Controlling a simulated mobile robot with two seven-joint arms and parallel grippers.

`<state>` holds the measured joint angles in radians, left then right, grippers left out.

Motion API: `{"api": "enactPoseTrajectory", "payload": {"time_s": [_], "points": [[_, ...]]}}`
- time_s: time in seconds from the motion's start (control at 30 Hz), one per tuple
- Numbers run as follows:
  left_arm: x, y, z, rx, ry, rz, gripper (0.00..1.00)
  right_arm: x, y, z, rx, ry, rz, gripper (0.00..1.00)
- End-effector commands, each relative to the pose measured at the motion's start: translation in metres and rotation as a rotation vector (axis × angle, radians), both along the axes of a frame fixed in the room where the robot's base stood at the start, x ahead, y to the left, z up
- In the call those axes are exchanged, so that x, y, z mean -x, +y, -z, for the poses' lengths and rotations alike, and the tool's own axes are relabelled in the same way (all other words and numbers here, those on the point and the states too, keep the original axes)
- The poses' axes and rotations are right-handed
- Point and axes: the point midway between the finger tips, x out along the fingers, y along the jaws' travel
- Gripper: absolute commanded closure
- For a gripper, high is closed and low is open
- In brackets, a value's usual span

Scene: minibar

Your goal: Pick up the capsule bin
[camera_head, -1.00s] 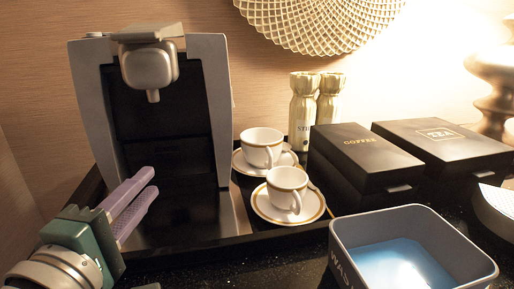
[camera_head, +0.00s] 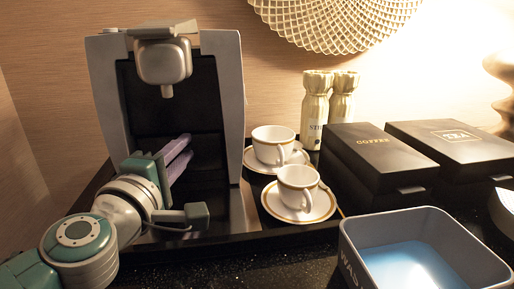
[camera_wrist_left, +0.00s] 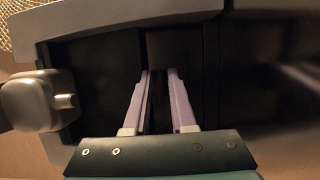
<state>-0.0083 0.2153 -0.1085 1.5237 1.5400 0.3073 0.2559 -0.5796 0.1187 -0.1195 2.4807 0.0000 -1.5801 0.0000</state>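The coffee machine (camera_head: 232,95) stands at the left with a grey frame and a dark recess under its spout. I cannot clearly make out a separate capsule bin; dark panels (camera_wrist_left: 175,48) fill the recess in the left wrist view. My left gripper (camera_head: 190,148) points into the lower part of this recess. Its two purple fingers (camera_wrist_left: 160,72) are apart, with a narrow gap and only dark surface seen between them. Whether they touch anything is unclear. My right gripper is not in view.
Two white cups (camera_head: 273,142) (camera_head: 298,185) on saucers stand right of the machine on the black tray (camera_head: 285,236). Gold bottles (camera_head: 315,108), a coffee box (camera_head: 375,160) and a tea box (camera_head: 450,150) are further right. A grey waste bin (camera_head: 405,222) stands in front.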

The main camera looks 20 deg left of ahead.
Motion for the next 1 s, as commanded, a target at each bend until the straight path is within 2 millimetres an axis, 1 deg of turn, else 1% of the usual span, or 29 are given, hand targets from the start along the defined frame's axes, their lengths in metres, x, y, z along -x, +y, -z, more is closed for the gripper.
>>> {"api": "enactPoseTrajectory", "payload": {"time_s": [0.03, 0.2, 1.0], "points": [[0.0001, 0.0000, -0.0001, 0.000, 0.000, 0.000, 0.82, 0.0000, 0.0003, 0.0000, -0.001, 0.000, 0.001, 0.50], [0.0003, -0.0001, -0.0001, 0.000, 0.000, 0.000, 1.00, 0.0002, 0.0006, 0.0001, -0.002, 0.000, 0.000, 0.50], [0.0004, -0.0002, -0.0001, 0.000, 0.000, 0.000, 1.00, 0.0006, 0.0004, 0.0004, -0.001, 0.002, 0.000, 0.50]]}}
